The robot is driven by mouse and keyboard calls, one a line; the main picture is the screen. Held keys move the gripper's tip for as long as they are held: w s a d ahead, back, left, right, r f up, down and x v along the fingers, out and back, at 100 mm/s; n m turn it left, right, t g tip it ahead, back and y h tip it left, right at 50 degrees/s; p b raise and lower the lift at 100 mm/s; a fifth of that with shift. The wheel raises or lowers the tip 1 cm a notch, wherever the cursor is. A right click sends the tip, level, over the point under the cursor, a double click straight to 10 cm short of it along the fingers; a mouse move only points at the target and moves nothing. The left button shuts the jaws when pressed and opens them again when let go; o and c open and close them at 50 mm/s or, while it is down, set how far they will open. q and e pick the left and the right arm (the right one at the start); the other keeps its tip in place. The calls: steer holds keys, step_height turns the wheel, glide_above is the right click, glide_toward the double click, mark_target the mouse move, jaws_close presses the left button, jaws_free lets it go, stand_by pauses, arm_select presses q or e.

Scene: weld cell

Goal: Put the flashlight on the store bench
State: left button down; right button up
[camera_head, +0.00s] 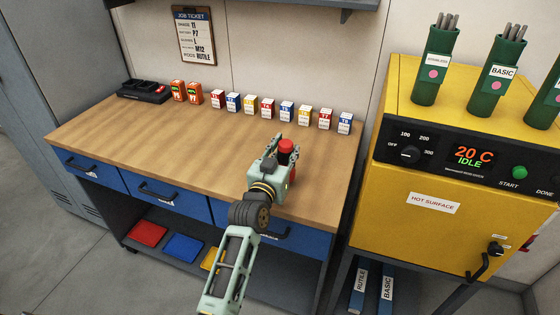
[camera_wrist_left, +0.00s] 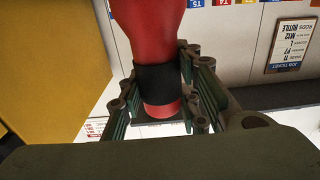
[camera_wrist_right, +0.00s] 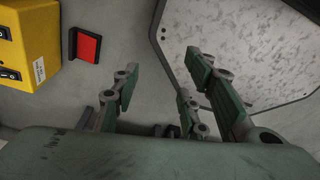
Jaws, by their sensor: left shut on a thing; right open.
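The flashlight (camera_head: 287,153) is red with a black band. My left gripper (camera_head: 280,158) is shut on it over the wooden top of the store bench (camera_head: 150,150), near the front right part. In the left wrist view the flashlight (camera_wrist_left: 158,90) stands between the finger pads, its black band at the pads. I cannot tell whether its lower end touches the bench top; the gripper hides it. My right gripper (camera_wrist_right: 155,95) is open and empty in the right wrist view, away from the bench, and does not show in the head view.
Small numbered boxes (camera_head: 267,107), orange boxes (camera_head: 179,90) and a black charger (camera_head: 143,91) line the bench's back. The left and middle of the top are clear. A yellow oven (camera_head: 420,200) marked hot surface, with green rod holders (camera_head: 496,76) on top, stands to the right.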

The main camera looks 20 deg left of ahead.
mark_target(285, 159)
arm_select(q)
steer(key=f, duration=0.1)
steer(key=f+b, duration=0.1)
steer(key=shift+d+f, duration=0.25)
steer(key=shift+f, duration=0.05)
steer(key=shift+w+a+f, duration=0.1)
steer(key=shift+w+a, duration=0.1)
steer(key=shift+a, duration=0.15)
steer(key=shift+s, duration=0.15)
steer(key=c, duration=1.7)
jaws_free()
steer(key=shift+c, duration=0.2)
steer(key=o, duration=0.4)
steer(key=shift+f, duration=0.1)
steer(key=shift+o, duration=0.3)
steer(key=shift+r, duration=0.2)
arm_select(e)
steer(key=shift+w+d+f, duration=0.1)
steer(key=shift+d+f, duration=0.7)
steer(key=shift+f, duration=0.3)
